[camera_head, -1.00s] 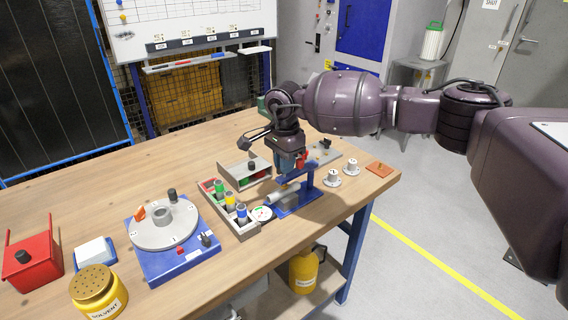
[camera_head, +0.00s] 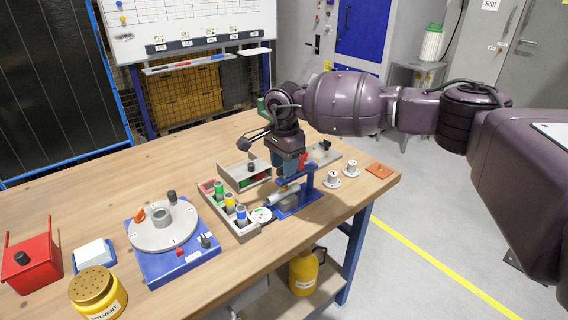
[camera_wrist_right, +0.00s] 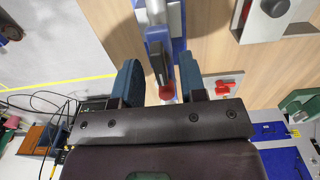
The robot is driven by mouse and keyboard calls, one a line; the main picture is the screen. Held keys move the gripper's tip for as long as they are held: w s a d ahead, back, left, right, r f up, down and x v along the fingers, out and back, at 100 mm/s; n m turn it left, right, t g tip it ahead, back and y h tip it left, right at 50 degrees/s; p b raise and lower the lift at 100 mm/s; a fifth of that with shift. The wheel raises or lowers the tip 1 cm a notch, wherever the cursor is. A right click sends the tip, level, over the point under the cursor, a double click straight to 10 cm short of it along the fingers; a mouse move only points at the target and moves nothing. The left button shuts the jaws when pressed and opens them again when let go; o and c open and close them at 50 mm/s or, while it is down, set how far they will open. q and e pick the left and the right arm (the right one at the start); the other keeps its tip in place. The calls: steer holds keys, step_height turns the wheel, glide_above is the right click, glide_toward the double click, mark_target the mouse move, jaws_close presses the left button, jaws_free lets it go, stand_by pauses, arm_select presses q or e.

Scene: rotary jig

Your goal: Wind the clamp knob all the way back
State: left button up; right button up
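A blue clamp stand (camera_head: 308,186) holds a grey cylinder lying level near the table's right front. A red-ended handle (camera_head: 303,160) shows at its top; I cannot tell for sure that this is the clamp knob. My right gripper (camera_head: 287,168) is above the stand, pointing down, and partly hides its top. In the right wrist view the gripper (camera_wrist_right: 160,80) is open, with its blue fingers on either side of the dark handle and its red end (camera_wrist_right: 166,92). Gaps show between the fingers and the handle. My left gripper is not in view.
A blue jig base (camera_head: 178,262) with a grey turntable (camera_head: 163,228) stands to the left. A tray (camera_head: 238,228) of coloured cylinders and a grey box (camera_head: 233,172) stand close left of the clamp. Two small white-based pieces (camera_head: 332,181) are at right.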

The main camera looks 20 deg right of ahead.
step_height(320, 180, up, 11)
steer(key=shift+f, duration=0.15)
stand_by(0.7)
